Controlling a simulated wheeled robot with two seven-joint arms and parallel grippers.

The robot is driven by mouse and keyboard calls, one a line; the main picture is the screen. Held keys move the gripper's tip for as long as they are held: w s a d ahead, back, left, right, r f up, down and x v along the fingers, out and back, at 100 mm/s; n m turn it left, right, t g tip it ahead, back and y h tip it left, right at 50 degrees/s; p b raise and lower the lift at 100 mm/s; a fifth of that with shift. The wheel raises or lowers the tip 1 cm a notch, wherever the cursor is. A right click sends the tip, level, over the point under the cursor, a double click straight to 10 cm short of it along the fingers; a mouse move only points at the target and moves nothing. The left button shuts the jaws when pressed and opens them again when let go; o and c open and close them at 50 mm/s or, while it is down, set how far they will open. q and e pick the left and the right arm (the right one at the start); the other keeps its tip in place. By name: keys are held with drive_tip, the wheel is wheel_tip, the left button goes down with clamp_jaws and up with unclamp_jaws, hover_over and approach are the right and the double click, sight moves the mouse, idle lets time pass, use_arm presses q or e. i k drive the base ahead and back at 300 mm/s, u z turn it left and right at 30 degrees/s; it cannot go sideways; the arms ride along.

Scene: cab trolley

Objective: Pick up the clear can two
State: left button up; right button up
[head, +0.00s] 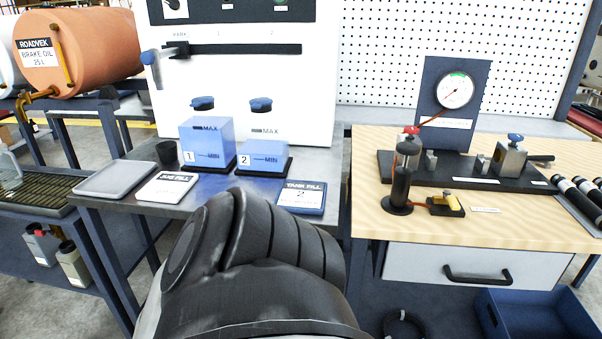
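A blue block-shaped container labelled 2 (264,160), with a MIN mark, stands on a dark base on the grey bench. A MAX mark shows above its blue part, against the white panel. A taller blue container labelled 1 (203,143) stands left of it. A clear vessel (9,170) is partly cut off at the left edge, on a slatted tray; I cannot read a number on it. I cannot tell for sure which of these is clear can two. Neither of my grippers is in view. A dark link of my own arm fills the lower middle.
A white card (167,187), a blue "Tank Fill 2" card (301,197), a grey tray (116,180) and a black cup (170,154) lie near the containers. A wooden bench (400,243) with a gauge stand (439,105) is at right. An orange drum (90,42) is at upper left.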

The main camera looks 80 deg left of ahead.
sight(69, 256)
drive_tip(key=u, duration=4.25)
